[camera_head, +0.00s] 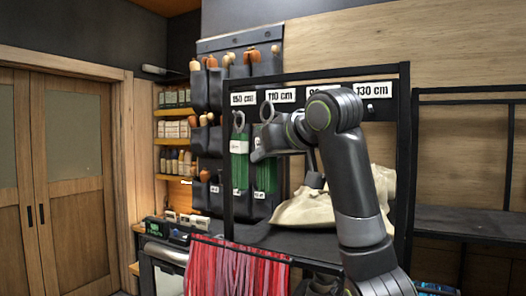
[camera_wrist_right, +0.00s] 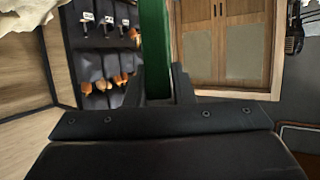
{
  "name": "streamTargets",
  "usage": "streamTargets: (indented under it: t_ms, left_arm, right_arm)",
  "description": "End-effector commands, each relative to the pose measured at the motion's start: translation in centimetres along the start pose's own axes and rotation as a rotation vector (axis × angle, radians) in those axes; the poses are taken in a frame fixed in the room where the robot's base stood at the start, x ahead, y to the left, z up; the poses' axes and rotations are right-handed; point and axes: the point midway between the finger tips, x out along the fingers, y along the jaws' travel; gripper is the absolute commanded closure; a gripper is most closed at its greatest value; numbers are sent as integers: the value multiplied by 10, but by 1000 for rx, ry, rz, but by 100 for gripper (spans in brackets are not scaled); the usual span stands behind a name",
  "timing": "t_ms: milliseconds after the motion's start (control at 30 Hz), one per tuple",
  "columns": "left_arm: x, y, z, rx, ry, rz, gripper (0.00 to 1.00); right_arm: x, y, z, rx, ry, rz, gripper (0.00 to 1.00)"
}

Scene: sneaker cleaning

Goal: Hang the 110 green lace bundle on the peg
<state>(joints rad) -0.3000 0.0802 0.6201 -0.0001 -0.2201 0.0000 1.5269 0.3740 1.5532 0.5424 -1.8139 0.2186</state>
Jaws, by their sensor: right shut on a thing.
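A green lace bundle (camera_head: 265,178) with a grey ring (camera_head: 267,112) at its top hangs upright just below the "110 cm" label (camera_head: 281,95). My right gripper (camera_head: 258,153) is shut on this bundle below its ring. In the right wrist view the green band (camera_wrist_right: 155,45) stands between the fingers of the right gripper (camera_wrist_right: 157,88). The ring is a little left of the label's middle, and I cannot tell whether it is around a peg. The 110 peg is not clearly visible. My left gripper is not in view.
A black frame (camera_head: 405,130) surrounds the rack. A beige cloth bag (camera_head: 305,208) lies behind my arm. Red laces (camera_head: 235,270) hang below.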

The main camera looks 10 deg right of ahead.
Motion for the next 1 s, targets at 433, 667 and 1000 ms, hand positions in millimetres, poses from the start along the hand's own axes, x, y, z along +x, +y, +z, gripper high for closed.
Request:
streamTargets:
  t_ms: [433,667,1000]
  left_arm:
    - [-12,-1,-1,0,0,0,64]
    - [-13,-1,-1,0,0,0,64]
    - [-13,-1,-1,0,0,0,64]
  right_arm:
    - [13,24,-4,1,-1,1,100]
    - [20,34,-2,1,0,0,100]
    - [26,40,2,0,0,0,100]
